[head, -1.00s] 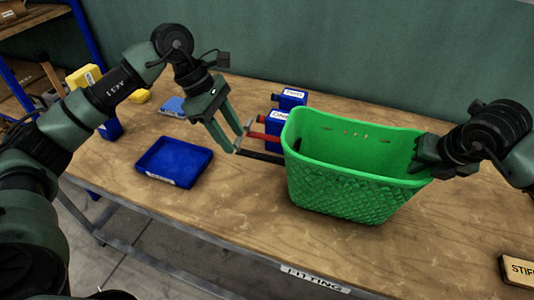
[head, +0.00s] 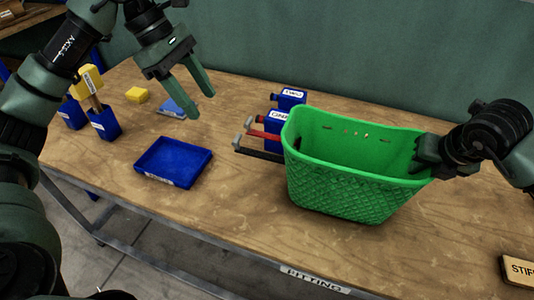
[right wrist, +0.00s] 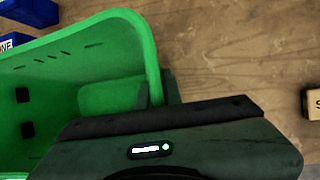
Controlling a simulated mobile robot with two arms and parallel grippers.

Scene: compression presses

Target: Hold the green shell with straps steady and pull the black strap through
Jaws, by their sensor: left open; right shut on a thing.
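The green shell (head: 350,185) is an open basket-like tub standing upright on the table. A black strap (head: 260,153) and a red strap (head: 264,136) stick out from its left side, each with a light grey end piece. My right gripper (head: 424,158) is shut on the shell's right rim; the right wrist view shows the shell (right wrist: 148,60) beside that gripper. Two dark square patches show on the shell's inner wall in that view. My left gripper (head: 202,106) is open and empty, above the table, up and left of the strap ends and apart from them.
An empty blue tray (head: 174,160) lies left of the straps. A wooden sign (head: 518,270) is at front right.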

